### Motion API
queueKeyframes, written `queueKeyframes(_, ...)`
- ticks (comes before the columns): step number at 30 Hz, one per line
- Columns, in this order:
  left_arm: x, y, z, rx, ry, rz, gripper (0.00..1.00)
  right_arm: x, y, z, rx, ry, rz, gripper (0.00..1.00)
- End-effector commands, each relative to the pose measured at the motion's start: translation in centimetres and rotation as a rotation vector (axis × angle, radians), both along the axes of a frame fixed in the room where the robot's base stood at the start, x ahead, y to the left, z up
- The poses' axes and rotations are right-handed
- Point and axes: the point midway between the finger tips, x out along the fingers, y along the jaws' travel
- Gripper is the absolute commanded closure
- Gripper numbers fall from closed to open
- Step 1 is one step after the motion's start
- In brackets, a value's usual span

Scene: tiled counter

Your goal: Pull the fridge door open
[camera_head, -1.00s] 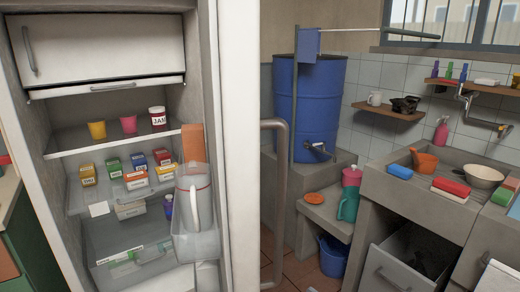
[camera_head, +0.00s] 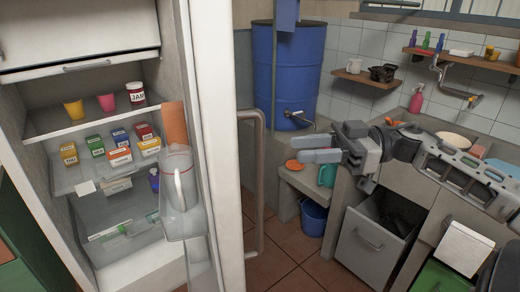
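The fridge (camera_head: 105,50) stands at the left with its lower compartment open to view. Its white door (camera_head: 206,130) stands open and shows nearly edge-on. The door's inner shelf, holding a clear pitcher (camera_head: 178,180), faces the fridge inside. The long metal handle (camera_head: 260,170) is on the door's right, outer side. My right gripper (camera_head: 318,149) points left, to the right of the handle and apart from it. It looks empty, its fingers appear close together, and their gap is unclear. My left gripper is not in view.
Fridge shelves hold cups, a jam jar (camera_head: 136,92) and several small boxes. A blue barrel (camera_head: 285,70) stands behind the handle. A low ledge, a blue bucket (camera_head: 314,218) and an open drawer (camera_head: 368,250) lie right. Tiled floor (camera_head: 285,255) is free between.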

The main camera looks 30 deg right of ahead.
Motion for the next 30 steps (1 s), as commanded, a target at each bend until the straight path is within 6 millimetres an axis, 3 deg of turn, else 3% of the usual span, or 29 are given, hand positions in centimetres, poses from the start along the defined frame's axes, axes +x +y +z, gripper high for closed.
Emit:
queueKeyframes(6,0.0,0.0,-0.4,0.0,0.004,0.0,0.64,2.2,4.2,0.1,-0.002,-0.007,0.003,0.66)
queueKeyframes(12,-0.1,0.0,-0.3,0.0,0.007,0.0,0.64,3.4,6.5,0.1,0.002,-0.005,-0.001,0.66)
queueKeyframes(18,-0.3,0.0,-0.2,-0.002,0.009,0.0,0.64,4.0,7.6,0.0,0.001,-0.003,-0.002,0.66)
queueKeyframes(29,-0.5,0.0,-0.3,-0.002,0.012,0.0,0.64,4.1,7.9,0.0,0.001,0.0,-0.001,0.66)
queueKeyframes(30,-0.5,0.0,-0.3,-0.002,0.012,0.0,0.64,4.1,7.9,0.0,0.001,0.0,-0.001,0.77)
